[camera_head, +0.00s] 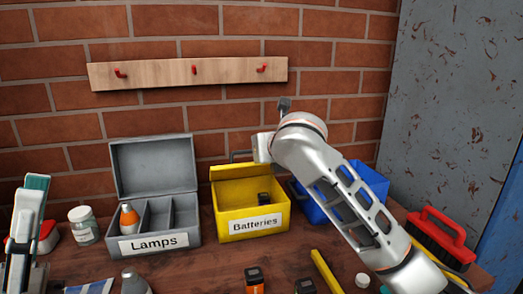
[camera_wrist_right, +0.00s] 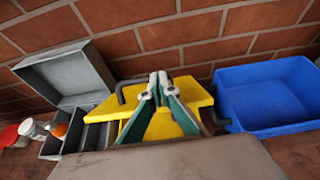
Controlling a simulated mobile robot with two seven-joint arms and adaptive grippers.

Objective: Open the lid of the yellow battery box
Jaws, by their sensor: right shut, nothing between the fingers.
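The yellow battery box (camera_head: 233,226), labelled "Batteries", stands on the bench with its lid (camera_head: 233,172) raised at the back. Its inside shows, with a dark battery (camera_head: 264,198) in it. In the right wrist view the yellow lid (camera_wrist_right: 190,92) lies behind my right gripper (camera_wrist_right: 158,78), whose teal-padded fingers are shut with nothing between them. I cannot tell whether they touch the lid. In the head view my right arm hides these fingers. My left gripper (camera_head: 30,190) is at the far left, away from the box; its finger gap is unclear.
A grey open "Lamps" box (camera_head: 195,228) stands left of the yellow box, and a blue bin (camera_head: 310,207) stands right, partly behind my arm. A jar (camera_head: 84,226), a red-handled brush (camera_head: 438,232) and several loose items lie around. A brick wall closes the back.

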